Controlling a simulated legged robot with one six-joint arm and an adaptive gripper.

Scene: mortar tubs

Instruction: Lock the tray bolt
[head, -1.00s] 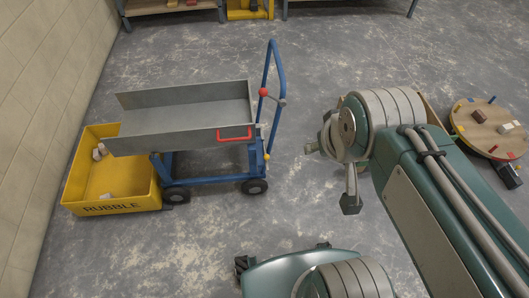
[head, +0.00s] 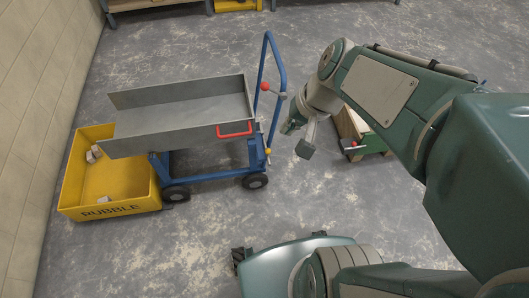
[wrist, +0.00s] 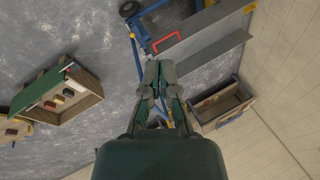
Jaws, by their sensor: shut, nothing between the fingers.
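A grey metal tray (head: 180,112) sits on a blue wheeled cart (head: 205,176), its left end over a yellow tub. A red handle (head: 234,129) is on the tray's near side. A red knob (head: 264,86) is at the cart's upright blue push bar, and a smaller yellow knob (head: 267,151) is lower on the frame. I cannot tell which part is the bolt. My gripper (head: 297,140) is shut and empty, just right of the cart and apart from it in the head view. In the wrist view the gripper (wrist: 161,78) partly covers the cart area; the tray (wrist: 205,35) shows beyond it.
The yellow RUBBLE tub (head: 108,185) holds a few pale pieces and stands left of the cart near the block wall (head: 40,110). A wood and green box (head: 357,135) stands behind my arm. The floor in front of the cart is clear.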

